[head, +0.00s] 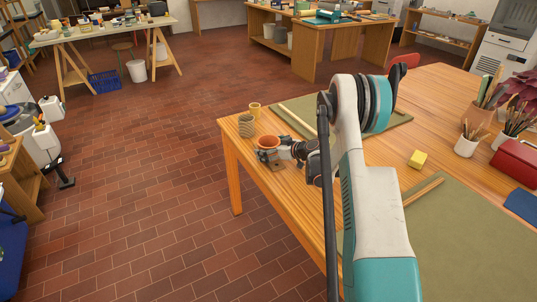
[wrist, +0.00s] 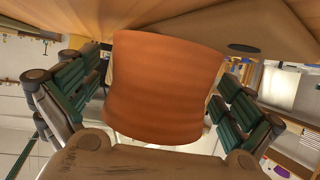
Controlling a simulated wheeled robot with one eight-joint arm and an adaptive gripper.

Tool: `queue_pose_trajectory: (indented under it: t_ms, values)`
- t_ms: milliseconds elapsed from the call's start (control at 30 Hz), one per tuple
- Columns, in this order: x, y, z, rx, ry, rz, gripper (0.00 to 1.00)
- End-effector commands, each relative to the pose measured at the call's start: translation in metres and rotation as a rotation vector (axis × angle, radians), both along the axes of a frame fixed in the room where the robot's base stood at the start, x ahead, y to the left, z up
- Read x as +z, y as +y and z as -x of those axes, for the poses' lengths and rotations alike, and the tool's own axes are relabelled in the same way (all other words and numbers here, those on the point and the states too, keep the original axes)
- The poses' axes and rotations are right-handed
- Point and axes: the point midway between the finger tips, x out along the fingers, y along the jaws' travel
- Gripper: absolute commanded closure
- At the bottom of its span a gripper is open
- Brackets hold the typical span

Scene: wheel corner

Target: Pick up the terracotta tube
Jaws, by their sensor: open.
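The terracotta tube (head: 267,141) stands near the left corner of the wooden table (head: 290,190) in the head view. In the wrist view the terracotta tube (wrist: 165,85) fills the middle, orange-brown with slightly curved sides. My gripper (head: 281,149) is beside it, low at the table's left edge. In the wrist view its green-padded fingers (wrist: 163,100) lie on either side of the tube, apart, with a narrow gap visible on the left. Contact on the right side is hard to tell. The far side of the tube is hidden.
A green mat with wooden edging (head: 300,113) lies to the right, partly behind my arm. A yellow block (head: 417,160) and brush pots (head: 467,144) are farther right.

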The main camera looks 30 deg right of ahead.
Motion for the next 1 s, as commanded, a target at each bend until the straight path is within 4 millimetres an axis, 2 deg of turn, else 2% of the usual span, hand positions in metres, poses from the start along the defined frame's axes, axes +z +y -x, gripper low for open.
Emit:
queue_pose_trajectory:
  t_ms: [167, 300, 400, 767, 867, 1000]
  values:
    - [0.001, 0.000, 0.000, 0.000, 0.000, 0.000, 0.00]
    - [0.001, 0.000, 0.000, 0.000, 0.000, 0.000, 0.32]
    - [0.001, 0.000, 0.000, 0.000, 0.000, 0.000, 0.52]
    - [0.004, 0.000, 0.000, 0.000, 0.000, 0.000, 0.52]
    - [0.010, 0.000, 0.000, 0.000, 0.000, 0.000, 0.52]
    - [0.028, 0.000, 0.000, 0.000, -0.001, 0.000, 0.52]
